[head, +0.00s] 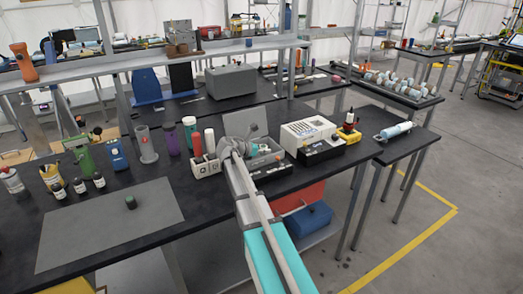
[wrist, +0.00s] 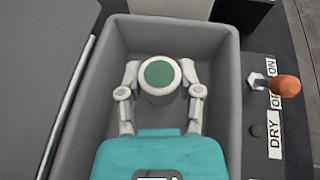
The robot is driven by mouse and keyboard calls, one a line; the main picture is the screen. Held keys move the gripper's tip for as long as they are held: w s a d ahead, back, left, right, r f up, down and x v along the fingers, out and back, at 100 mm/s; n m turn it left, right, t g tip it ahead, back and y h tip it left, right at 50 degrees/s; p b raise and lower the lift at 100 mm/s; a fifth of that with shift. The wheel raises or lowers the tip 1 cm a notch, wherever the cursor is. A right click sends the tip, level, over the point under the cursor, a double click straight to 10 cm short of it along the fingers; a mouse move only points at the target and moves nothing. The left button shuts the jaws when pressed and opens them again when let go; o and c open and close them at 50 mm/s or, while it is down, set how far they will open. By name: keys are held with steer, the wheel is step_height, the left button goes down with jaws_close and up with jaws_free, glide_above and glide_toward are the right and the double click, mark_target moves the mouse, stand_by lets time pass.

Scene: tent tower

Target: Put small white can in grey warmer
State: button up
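The small white can (wrist: 158,77) with a green top is upright between the two fingers of my gripper (wrist: 159,78) in the wrist view. The fingers sit against its left and right sides and look closed on it. Both are inside the open basin of the grey warmer (wrist: 222,130), with the can near the basin's far middle. Whether the can touches the floor of the basin cannot be told. In the head view, my gripper (head: 240,147) reaches over the warmer (head: 275,150), and the can is hidden there.
The warmer's side panel (wrist: 275,135) has an orange-tipped switch (wrist: 284,86). In the head view, a white and black device (head: 308,136) stands right of the warmer, and a white holder (head: 205,168) with bottles stands left. The grey mat (head: 110,225) is mostly bare.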

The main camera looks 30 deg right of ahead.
steer(key=o, duration=0.4)
steer(key=shift+r, duration=0.1)
steer(key=shift+r+p, duration=0.6)
steer(key=shift+p, duration=0.1)
steer(key=shift+p+v, duration=2.2)
steer(key=shift+v, duration=3.8)
steer(key=shift+f, duration=0.15)
